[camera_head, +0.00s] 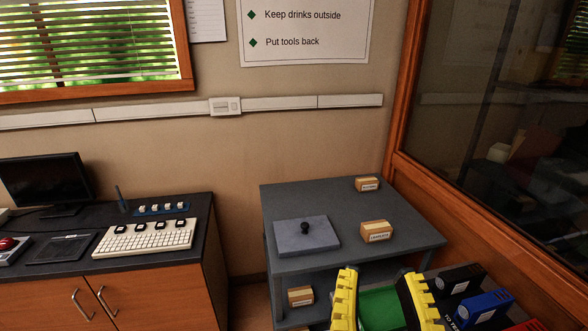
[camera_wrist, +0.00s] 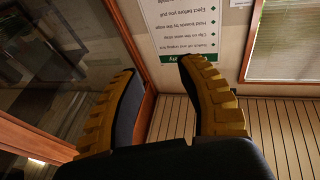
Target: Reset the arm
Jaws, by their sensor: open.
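My gripper (camera_head: 380,272) shows at the bottom of the head view, its two yellow ribbed fingers pointing up and spread apart. It is open, with nothing held between the fingers. In the wrist view the fingers (camera_wrist: 160,68) are also wide apart, with only the wall, a sign and wood trim behind them. A green surface (camera_head: 380,308) shows behind and between the fingers in the head view; its lower part is cut off.
A grey shelf table (camera_head: 345,200) holds a flat plate with a black knob (camera_head: 306,240) and small labelled boxes (camera_head: 376,232). Black and blue boxes (camera_head: 482,309) stand right of my gripper. A wood-framed glass panel (camera_head: 500,130) bounds the right. A desk with a keyboard (camera_head: 146,238) stands left.

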